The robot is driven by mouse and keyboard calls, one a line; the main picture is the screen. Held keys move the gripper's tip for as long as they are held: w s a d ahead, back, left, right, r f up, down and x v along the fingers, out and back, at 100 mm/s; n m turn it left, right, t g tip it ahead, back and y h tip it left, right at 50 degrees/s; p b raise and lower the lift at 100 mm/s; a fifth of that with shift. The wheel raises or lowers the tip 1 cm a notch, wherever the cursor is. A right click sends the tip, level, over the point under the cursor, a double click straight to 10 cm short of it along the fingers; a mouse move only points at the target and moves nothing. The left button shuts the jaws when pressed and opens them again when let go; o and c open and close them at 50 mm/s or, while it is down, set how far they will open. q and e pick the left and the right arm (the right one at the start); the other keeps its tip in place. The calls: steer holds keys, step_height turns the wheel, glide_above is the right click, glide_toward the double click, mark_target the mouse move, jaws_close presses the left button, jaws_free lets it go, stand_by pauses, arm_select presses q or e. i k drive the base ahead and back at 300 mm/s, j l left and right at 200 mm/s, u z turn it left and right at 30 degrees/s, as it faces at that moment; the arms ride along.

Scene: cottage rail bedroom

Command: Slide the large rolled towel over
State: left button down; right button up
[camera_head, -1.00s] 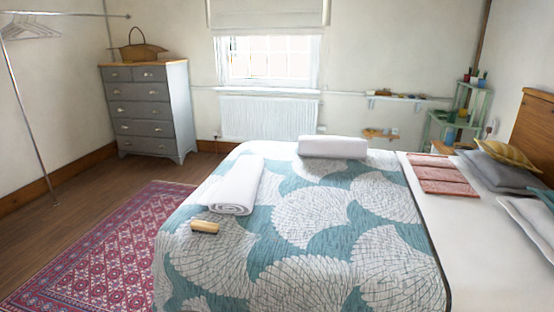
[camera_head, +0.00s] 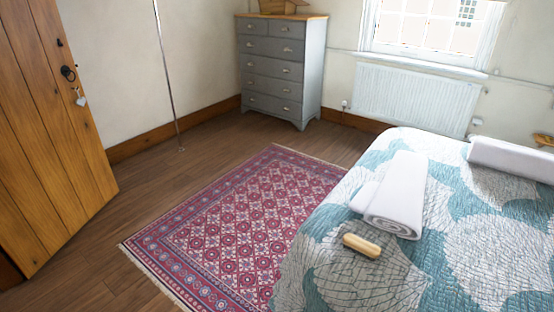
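A large white rolled towel (camera_head: 403,195) lies on the near left part of the bed, on a teal and white patterned quilt (camera_head: 455,250). A flat white folded piece (camera_head: 362,196) shows at its left side. A second white roll (camera_head: 512,159) lies at the far side of the bed, cut by the right picture edge. A small tan wooden object (camera_head: 361,245), perhaps a brush, lies on the quilt just in front of the large roll, apart from it. Neither of my grippers is in view.
A red patterned rug (camera_head: 240,230) covers the floor left of the bed. An open wooden door (camera_head: 50,140) stands at the left. A grey chest of drawers (camera_head: 279,70) stands by the back wall, beside a white radiator (camera_head: 415,98). Bare wooden floor (camera_head: 165,190) lies between door and rug.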

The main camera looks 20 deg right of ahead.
mark_target(396, 205)
steer(key=i+j+u, duration=0.15)
steer(key=i+u, duration=0.5)
steer(key=i, duration=0.3)
steer(key=i+z, duration=0.6)
steer(key=z, duration=0.2)
steer(key=i+j+z, duration=0.2)
steer(key=z, duration=0.25)
steer(key=i+j, duration=0.05)
steer(key=i, duration=0.05)
